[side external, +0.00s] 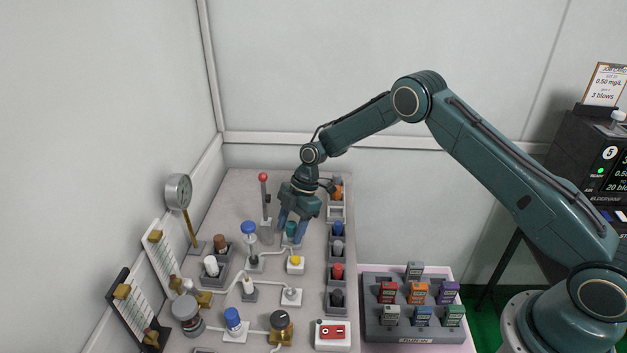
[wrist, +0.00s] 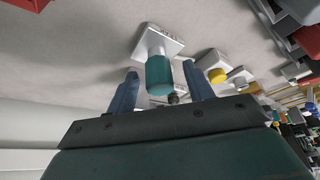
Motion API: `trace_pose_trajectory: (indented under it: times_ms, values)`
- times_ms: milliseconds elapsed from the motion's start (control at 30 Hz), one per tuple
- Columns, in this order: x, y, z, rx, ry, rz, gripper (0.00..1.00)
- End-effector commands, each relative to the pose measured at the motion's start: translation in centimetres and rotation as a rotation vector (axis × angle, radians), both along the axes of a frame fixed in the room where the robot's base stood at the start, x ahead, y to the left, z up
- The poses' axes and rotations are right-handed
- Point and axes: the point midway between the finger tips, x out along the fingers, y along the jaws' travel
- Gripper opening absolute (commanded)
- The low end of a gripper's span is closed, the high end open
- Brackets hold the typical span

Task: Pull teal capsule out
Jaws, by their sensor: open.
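The teal capsule (wrist: 159,75) stands in a white square base (wrist: 158,42) in the wrist view. In the side external view the capsule (side external: 291,228) shows between the blue fingers. My gripper (side external: 292,232) points down over it. In the wrist view my gripper (wrist: 160,85) is open, with one finger on each side of the capsule and a visible gap to both. The fingers do not appear to touch it. The capsule's lower end meets its base.
A red-knobbed lever (side external: 264,190) stands close left of my gripper. A blue-capped plunger (side external: 248,230) and a yellow button block (side external: 295,263) are nearby. A row of grey holders (side external: 338,255) runs along the right. A tray of coloured boxes (side external: 380,332) lies front right.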

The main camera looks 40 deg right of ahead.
Motion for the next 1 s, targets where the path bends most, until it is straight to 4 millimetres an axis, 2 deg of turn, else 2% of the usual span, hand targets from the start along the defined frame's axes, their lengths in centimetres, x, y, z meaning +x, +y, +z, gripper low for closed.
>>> trace_pose_trajectory:
  times_ms: [200,467,700,733,767,900,1000]
  values:
    - [-0.01,0.36,-0.86,0.000,0.000,0.001,0.52]
    - [0.01,0.37,-0.89,0.000,0.000,0.001,0.52]
    - [0.01,0.36,-0.87,0.000,0.000,0.001,0.07]
    - [0.01,0.36,-0.86,0.000,0.000,0.001,0.04]
    - [0.01,0.36,-0.86,0.000,0.000,0.001,0.24]
    - [0.01,0.35,-0.85,0.000,0.000,0.001,0.00]
    - [0.02,0.35,-0.83,0.000,-0.001,0.001,0.00]
